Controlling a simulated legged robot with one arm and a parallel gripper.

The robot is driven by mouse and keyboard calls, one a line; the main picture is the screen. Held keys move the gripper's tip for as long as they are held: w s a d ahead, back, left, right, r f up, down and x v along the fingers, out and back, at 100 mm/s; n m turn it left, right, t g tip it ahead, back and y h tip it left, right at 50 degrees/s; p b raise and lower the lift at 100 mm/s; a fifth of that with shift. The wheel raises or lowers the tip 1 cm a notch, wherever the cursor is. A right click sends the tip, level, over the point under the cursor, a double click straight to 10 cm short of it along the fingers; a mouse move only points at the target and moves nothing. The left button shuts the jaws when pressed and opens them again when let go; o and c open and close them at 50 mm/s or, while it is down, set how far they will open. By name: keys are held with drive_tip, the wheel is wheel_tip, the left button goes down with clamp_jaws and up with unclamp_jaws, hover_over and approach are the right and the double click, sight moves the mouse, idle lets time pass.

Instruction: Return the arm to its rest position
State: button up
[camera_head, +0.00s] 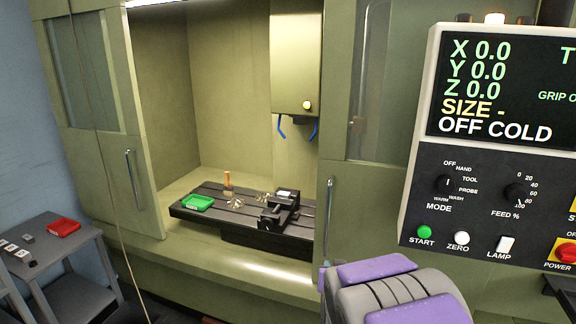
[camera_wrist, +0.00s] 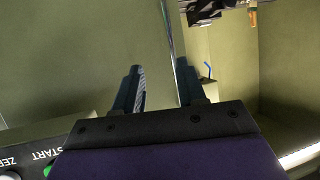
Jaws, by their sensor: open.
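My gripper (camera_wrist: 158,88) shows in the wrist view with its two dark fingers apart. Nothing is visible between the fingers. Beyond them are green machine panels and a thin vertical edge. In the head view, purple and grey parts of my arm (camera_head: 385,285) are at the bottom, right of centre, in front of the machine and below the control panel (camera_head: 415,235). The fingertips cannot be made out there. A corner of the panel with its START and ZERO labels (camera_wrist: 30,155) is at the lower left of the wrist view.
The machine opening holds a dark slotted table (camera_head: 215,205) with a green tray (camera_head: 197,203), a brush (camera_head: 227,182) and a vise (camera_head: 280,210). A door handle (camera_head: 329,215) stands close to my arm. A grey cart (camera_head: 65,255) with a red tray (camera_head: 63,227) is at the left.

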drive_tip(key=s+n+g+y, duration=0.1)
drive_tip(key=s+g, duration=1.4)
drive_tip(key=s, duration=3)
drive_tip(key=shift+d+r+n+y, duration=0.25)
drive_tip(key=shift+r+n+y, duration=0.05)
drive_tip(key=shift+r+n, duration=0.2)
